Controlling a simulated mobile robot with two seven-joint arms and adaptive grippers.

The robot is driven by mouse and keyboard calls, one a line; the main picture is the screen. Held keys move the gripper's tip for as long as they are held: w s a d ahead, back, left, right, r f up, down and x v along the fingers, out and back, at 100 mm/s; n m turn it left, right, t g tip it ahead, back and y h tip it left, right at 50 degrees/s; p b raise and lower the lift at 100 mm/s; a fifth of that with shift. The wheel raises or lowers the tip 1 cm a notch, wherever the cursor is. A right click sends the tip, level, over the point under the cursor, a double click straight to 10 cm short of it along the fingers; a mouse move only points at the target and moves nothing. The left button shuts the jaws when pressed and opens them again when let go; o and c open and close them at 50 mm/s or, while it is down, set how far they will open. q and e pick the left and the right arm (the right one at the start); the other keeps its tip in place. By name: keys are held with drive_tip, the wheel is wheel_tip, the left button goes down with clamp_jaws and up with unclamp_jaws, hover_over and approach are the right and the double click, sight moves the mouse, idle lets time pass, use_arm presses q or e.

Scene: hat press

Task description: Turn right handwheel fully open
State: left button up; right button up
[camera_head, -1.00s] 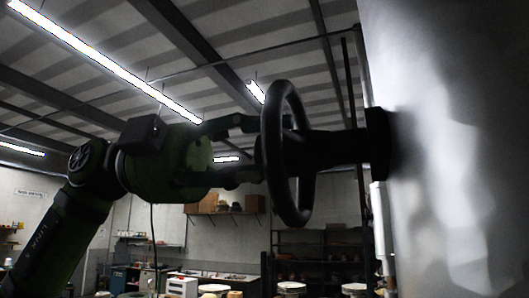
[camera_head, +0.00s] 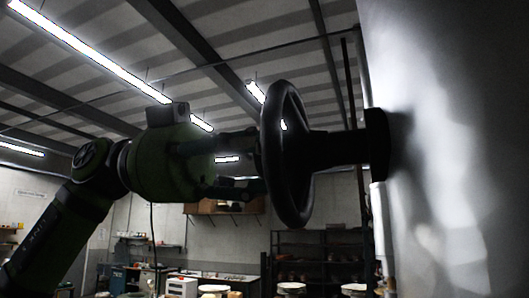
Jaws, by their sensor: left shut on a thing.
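The black handwheel (camera_head: 298,197) is seen nearly edge-on at the middle of the head view. Its thick stem (camera_head: 345,150) runs right to a dark flange on a shiny metal wall. My left gripper (camera_head: 255,165), on a green arm from the left, is shut on the handwheel from its left side. The fingertips are dark against the wheel and partly hidden by it, so I cannot tell just which part they grip. My right gripper does not show.
The curved metal wall (camera_head: 460,150) fills the right side. A thin vertical pipe (camera_head: 379,220) runs beside it. Shelves (camera_head: 318,255) and a work counter stand far behind in the room. The air below the wheel is clear.

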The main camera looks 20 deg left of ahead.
use_arm(q)
drive_tip(key=shift+n, duration=0.6)
drive_tip(key=o, duration=0.9)
drive_tip(key=shift+c, duration=0.2)
drive_tip(key=a, duration=1.2)
drive_tip(key=shift+w+r, duration=0.15)
drive_tip(key=shift+w, duration=0.1)
